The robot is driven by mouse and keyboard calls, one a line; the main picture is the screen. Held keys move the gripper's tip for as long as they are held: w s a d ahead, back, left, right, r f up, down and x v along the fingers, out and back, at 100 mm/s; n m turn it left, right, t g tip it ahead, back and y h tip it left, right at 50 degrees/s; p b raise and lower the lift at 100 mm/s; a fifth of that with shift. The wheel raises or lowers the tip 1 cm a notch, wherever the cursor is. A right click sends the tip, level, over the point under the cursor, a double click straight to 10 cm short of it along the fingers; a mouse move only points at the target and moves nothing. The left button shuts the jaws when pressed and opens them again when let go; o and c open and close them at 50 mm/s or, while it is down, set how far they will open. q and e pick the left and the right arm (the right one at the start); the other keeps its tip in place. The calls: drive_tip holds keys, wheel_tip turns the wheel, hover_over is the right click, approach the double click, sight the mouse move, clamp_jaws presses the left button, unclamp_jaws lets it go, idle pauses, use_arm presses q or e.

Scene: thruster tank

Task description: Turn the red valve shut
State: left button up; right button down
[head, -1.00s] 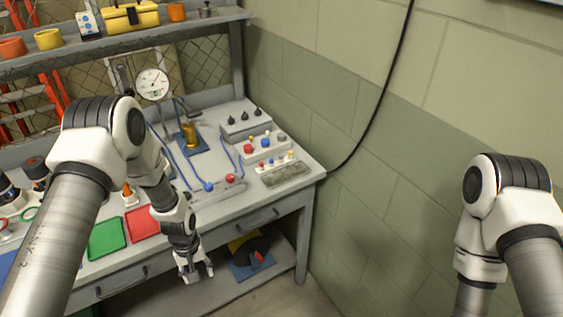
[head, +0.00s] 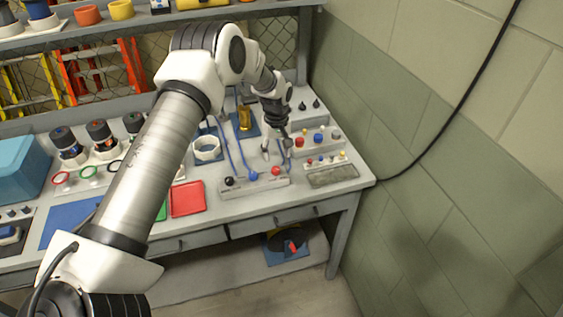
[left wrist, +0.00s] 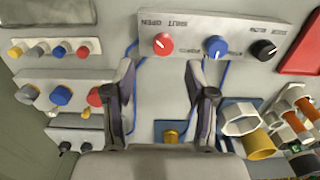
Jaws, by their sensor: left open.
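The red valve (head: 276,171) is a round red knob at the right end of a low light-grey panel (head: 235,190). A blue knob (head: 253,175) and a black knob (head: 229,181) share that panel. My left gripper (head: 276,148) is open over the bench, just behind the red valve in the head view. In the left wrist view, the red valve (left wrist: 163,42) lies ahead, in line with the gap between the open fingers (left wrist: 160,80), apart from them. Labels reading SHUT and OPEN show beside it. My right gripper is out of view.
Panels with several coloured knobs (head: 318,140) stand to the right of the gripper. A pipe fitting with a yellow end (left wrist: 250,130) shows in the wrist view. Red (head: 187,199) and green trays lie left of the valve panel. Blue tubes run behind it.

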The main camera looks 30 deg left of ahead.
sight(276, 168)
use_arm(q)
drive_tip(key=f, duration=0.2)
drive_tip(key=f+p, duration=0.1)
drive_tip(key=f, duration=0.2)
drive_tip(key=shift+s+a+f+p, duration=0.15)
drive_tip(key=shift+s+f+p, duration=0.1)
drive_tip(key=shift+f+p, duration=0.05)
drive_tip(key=shift+w+f, duration=0.1)
drive_tip(key=shift+f, duration=0.25)
drive_tip(key=shift+r, duration=0.15)
drive_tip(key=c, duration=0.4)
clamp_jaws()
